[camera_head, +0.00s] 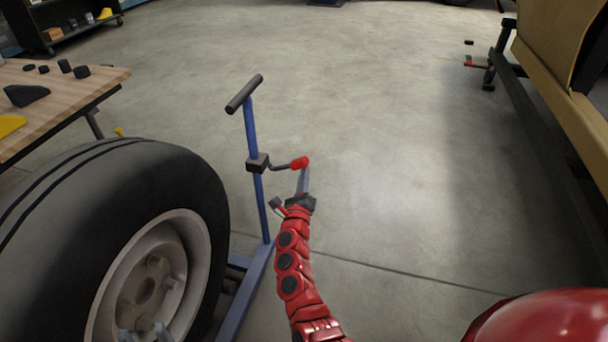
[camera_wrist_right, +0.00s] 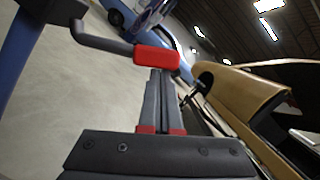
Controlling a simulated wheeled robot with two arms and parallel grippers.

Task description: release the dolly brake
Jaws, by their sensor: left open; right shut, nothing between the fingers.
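The blue dolly (camera_head: 252,130) stands upright with a black T-handle on top, beside the wheel. A black block on its post carries the brake lever, a bent dark rod ending in a red grip (camera_head: 300,163). The red grip also shows in the right wrist view (camera_wrist_right: 157,59). My right gripper (camera_head: 304,171) is shut and empty, its fingertips right at the red grip's underside. I cannot tell if they touch. My left gripper (camera_head: 144,333) is open at the bottom edge, in front of the wheel hub; only its fingertips show.
A large tyre on a pale rim (camera_head: 205,205) fills the lower left. A wooden workbench (camera_head: 95,79) with small dark parts stands behind it. A tan vehicle body (camera_head: 550,70) on a dark frame stands at right. The concrete floor between is clear.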

